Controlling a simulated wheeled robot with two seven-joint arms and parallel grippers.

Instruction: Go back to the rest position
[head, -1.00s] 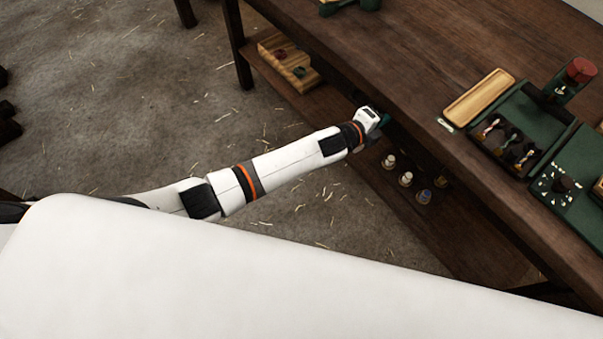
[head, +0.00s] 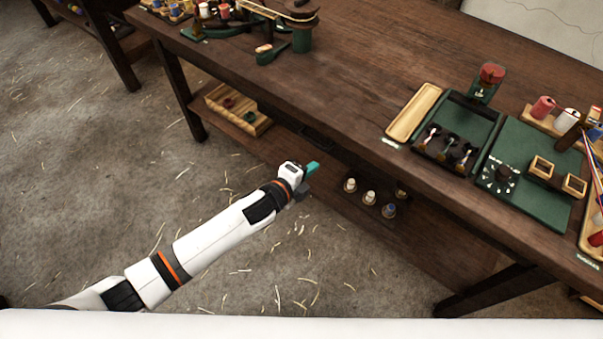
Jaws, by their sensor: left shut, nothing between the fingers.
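My left gripper (head: 309,172) is at the end of the white arm with orange bands that comes in from the lower left. Its teal fingertips are shut with nothing visible between them. It is in front of the workbench (head: 330,95), over the floor side of the lower shelf. It appears apart from the bench and from the bobbins on the shelf. My right gripper is not in view.
Several bobbins (head: 369,197) stand on the lower shelf right of the gripper; a wooden box (head: 238,110) sits farther left. On the bench are a wooden tray (head: 413,112), a green tool tray (head: 487,119) and a green board (head: 545,200). The straw-strewn floor (head: 100,190) is open.

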